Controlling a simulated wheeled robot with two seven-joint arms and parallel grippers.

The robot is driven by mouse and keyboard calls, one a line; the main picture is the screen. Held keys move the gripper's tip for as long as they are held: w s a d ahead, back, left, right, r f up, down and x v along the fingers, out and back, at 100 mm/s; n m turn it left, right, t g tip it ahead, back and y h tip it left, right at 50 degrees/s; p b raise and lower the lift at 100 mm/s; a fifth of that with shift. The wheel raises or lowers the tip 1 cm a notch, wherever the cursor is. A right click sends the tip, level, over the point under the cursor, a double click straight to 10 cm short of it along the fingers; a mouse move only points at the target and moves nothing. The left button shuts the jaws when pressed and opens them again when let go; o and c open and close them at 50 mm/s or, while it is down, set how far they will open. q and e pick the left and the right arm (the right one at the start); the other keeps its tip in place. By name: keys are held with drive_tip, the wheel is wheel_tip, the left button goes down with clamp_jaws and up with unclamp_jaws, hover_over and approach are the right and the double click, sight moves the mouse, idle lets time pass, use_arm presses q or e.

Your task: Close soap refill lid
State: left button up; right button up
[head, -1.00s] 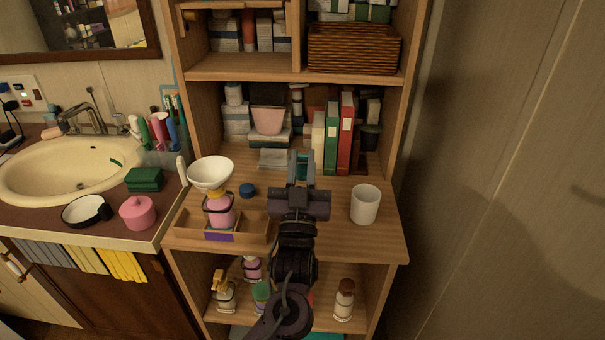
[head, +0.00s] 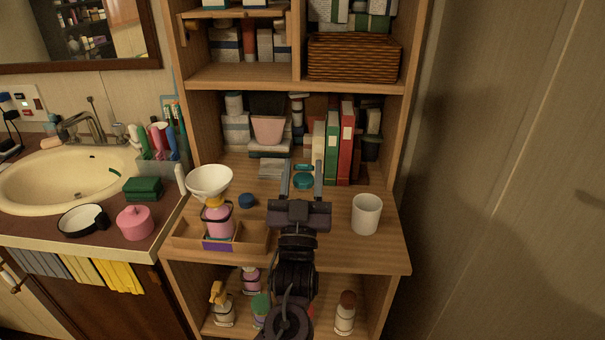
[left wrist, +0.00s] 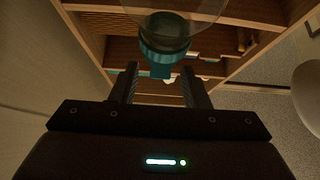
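A teal-capped container (head: 303,181) stands on the wooden shelf, between and just beyond the fingers of my left gripper (head: 302,172). In the left wrist view, its teal cap (left wrist: 165,55) with a narrower teal part shows below a clear rounded body, between my left fingers (left wrist: 160,90). The fingers are apart, with gaps beside the teal part; I cannot tell whether either touches it. A pink bottle (head: 217,218) with a white funnel (head: 209,182) in its top stands in a wooden tray. A small blue cap (head: 247,201) lies beside it. My right gripper is out of view.
A white cup (head: 366,213) stands right of my left arm. Books (head: 339,145) and a pink pot (head: 268,130) stand behind. The wooden tray (head: 257,238) is at left. Bottles fill the lower shelf. The sink counter is farther left.

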use_arm(q)
drive_tip(key=shift+s+f, duration=0.2)
drive_tip(key=shift+s, duration=0.05)
drive_tip(key=b+v, duration=0.1)
drive_tip(key=v, duration=0.6)
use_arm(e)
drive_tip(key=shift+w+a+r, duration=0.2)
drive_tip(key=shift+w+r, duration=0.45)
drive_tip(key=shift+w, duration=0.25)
use_arm(q)
drive_tip(key=shift+s, duration=0.1)
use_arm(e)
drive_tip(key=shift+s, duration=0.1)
